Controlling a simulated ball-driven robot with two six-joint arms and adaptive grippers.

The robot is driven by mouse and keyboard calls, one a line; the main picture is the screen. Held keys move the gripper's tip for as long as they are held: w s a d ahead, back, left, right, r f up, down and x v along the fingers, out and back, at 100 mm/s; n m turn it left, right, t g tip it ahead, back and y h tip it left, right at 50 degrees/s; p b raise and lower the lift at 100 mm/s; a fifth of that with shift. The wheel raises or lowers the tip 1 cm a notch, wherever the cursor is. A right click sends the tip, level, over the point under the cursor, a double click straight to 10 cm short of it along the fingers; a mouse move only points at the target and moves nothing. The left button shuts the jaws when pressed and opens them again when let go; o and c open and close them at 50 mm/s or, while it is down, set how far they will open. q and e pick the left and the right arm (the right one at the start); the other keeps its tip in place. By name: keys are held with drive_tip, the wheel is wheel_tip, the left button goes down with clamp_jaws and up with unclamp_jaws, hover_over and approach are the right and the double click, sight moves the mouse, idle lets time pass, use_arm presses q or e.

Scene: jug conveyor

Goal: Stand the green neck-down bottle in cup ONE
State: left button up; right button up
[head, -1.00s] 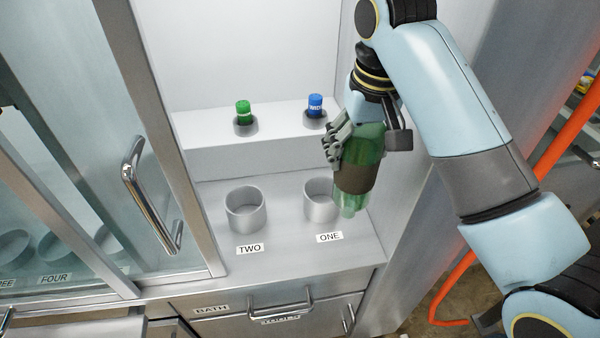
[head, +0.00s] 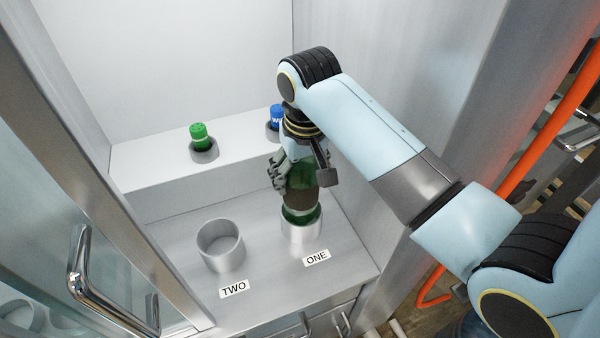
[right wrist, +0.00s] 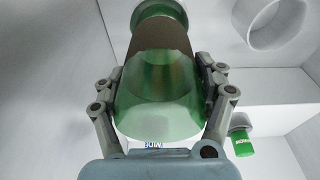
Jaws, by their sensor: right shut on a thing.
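The green bottle (head: 301,190) with a brown label is held upright in my right gripper (head: 297,176). Its lower end overlaps the mouth of the metal cup ONE (head: 302,233) and appears to be inside the rim; how deep it sits is hidden. In the right wrist view the gripper (right wrist: 162,92) is shut on the wide end of the green bottle (right wrist: 160,100), fingers on both sides. The brown label and narrower far end point away from the camera. My left gripper is not in view.
Empty cup TWO (head: 221,246) stands left of cup ONE. A glass door with a metal handle (head: 80,270) is at left; a cabinet wall (head: 350,120) is at right.

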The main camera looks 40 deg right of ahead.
drive_tip(key=shift+f, duration=0.35)
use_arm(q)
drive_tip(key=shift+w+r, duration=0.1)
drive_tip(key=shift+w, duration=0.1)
use_arm(e)
drive_tip(key=shift+s, duration=0.1)
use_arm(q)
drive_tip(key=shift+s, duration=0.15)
use_arm(e)
drive_tip(key=shift+f, duration=0.15)
drive_tip(key=o, duration=1.3)
drive_tip(key=shift+c, duration=0.2)
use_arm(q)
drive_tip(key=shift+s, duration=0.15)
